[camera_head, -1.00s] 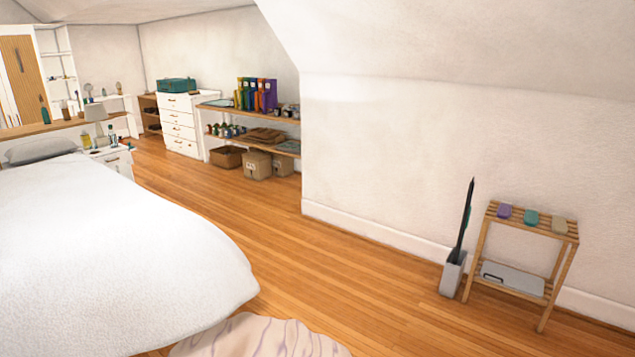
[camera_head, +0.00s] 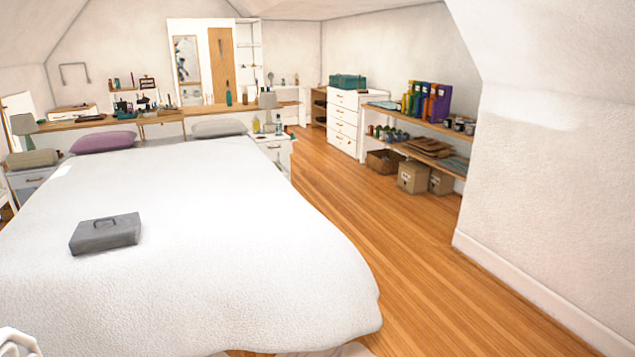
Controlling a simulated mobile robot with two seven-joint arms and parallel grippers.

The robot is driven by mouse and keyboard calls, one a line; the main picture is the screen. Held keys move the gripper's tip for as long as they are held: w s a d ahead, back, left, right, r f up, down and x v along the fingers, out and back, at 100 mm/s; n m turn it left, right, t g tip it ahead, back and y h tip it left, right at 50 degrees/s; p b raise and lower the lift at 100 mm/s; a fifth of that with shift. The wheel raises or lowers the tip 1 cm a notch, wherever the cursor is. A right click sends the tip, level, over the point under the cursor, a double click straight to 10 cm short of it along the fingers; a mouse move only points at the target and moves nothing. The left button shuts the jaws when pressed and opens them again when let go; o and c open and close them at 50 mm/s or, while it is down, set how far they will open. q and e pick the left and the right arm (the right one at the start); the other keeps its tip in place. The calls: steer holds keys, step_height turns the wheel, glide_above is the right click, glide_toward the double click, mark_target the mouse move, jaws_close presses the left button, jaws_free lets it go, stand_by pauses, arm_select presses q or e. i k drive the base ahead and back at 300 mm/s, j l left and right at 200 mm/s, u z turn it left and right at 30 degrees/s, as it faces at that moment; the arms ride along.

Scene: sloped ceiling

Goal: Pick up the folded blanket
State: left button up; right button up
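No item can be told for certain as the folded blanket. A flat, soft-edged olive-beige item (camera_head: 32,159) lies on the left nightstand, beyond the far left corner of the bed; it may be folded cloth. Flat brown items (camera_head: 428,147) lie stacked on the lower board of the wall shelf at right; their material is too small to tell. A white curved part at the bottom left corner seems to be mine, but no fingers show. Neither gripper is in view.
A large bed (camera_head: 220,240) with a white cover fills the left and middle. A grey case with a handle (camera_head: 105,233) lies on it. Free wooden floor (camera_head: 420,270) runs between the bed and the right wall, back to a white chest of drawers (camera_head: 345,122).

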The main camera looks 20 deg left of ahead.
mark_target(102, 234)
steer(key=i+j+u, duration=0.1)
steer(key=i+u, duration=1.35)
steer(key=i, duration=0.2)
steer(key=i+l+u, duration=0.1)
steer(key=i+u, duration=0.3)
steer(key=i, duration=0.15)
